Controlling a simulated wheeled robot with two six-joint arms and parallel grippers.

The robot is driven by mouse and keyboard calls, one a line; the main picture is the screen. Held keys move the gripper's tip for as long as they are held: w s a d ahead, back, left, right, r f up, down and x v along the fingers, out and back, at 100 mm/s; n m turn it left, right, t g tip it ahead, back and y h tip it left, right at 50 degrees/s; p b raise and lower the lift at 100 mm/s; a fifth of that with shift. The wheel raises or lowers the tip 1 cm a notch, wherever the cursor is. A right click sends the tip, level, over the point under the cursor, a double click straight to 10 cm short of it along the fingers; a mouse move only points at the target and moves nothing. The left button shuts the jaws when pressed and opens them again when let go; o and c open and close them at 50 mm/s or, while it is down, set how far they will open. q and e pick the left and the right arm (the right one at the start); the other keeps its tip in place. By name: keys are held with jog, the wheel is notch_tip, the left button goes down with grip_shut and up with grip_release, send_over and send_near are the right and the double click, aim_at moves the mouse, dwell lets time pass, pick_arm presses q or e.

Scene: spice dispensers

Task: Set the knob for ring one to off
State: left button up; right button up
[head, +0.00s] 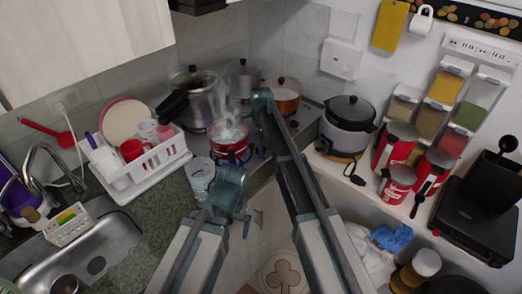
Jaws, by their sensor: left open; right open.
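The stove (309,116) stands in the corner, mostly covered by pots and my arms. A red pot (228,152) with steam rising from it sits at its front. A silver pressure cooker (192,78), a grey pot (242,72) and an orange pot (285,103) stand behind. My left gripper (229,180) is open in front of the red pot. My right gripper (263,99) is open and reaches over the stove, right of the red pot. The ring one knob cannot be made out, and neither gripper visibly holds anything.
A glass (199,176) stands on the counter left of my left gripper. A white dish rack (140,172) and sink (98,246) lie further left. A rice cooker (347,125) and red canisters (393,146) stand on the right, below wall-mounted spice dispensers (441,88).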

grip_shut()
dwell(0.4)
jog(key=n, duration=0.4)
jog(key=shift+n, duration=2.4)
